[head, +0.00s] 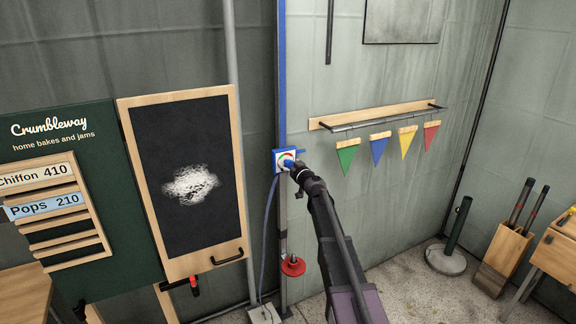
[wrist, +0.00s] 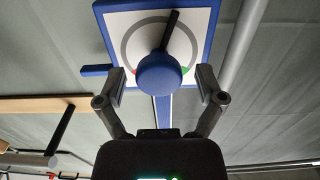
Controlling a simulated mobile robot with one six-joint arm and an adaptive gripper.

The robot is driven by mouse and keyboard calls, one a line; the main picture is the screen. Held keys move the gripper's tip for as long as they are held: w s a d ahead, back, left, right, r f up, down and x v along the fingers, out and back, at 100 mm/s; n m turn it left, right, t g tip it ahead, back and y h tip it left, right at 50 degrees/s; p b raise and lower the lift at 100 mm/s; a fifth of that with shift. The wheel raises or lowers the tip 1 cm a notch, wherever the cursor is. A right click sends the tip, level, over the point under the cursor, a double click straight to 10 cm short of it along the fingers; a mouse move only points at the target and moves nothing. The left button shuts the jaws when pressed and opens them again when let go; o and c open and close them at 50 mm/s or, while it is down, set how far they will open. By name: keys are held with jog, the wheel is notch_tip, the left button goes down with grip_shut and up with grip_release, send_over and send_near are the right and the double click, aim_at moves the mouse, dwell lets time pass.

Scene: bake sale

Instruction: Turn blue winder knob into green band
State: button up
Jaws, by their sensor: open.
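The blue winder knob (wrist: 160,74) sits on a white dial plate with a blue frame (wrist: 207,22). A black pointer (wrist: 171,27) runs from the knob to the top of the dial in the wrist view, over the grey arc. The green band (wrist: 185,70) shows as a small patch at the right of the knob, apart from the pointer. A red patch shows at the left. My gripper (wrist: 161,80) is open, one finger on each side of the knob, with gaps visible. In the head view my gripper (head: 292,168) is at the dial plate (head: 279,162) and partly covers it.
A blue post (head: 282,70) rises above the dial. A framed chalkboard (head: 185,150) hangs at left. A rail with several pennants (head: 375,116) is at right. A red round part (head: 293,266) is below the dial. Floor at right is partly clear.

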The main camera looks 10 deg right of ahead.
jog(key=c, duration=1.2)
jog(key=shift+o, duration=0.2)
jog(key=shift+a, duration=0.45)
jog(key=shift+d, duration=0.3)
jog(key=shift+d, duration=0.1)
jog(key=shift+m, duration=0.4)
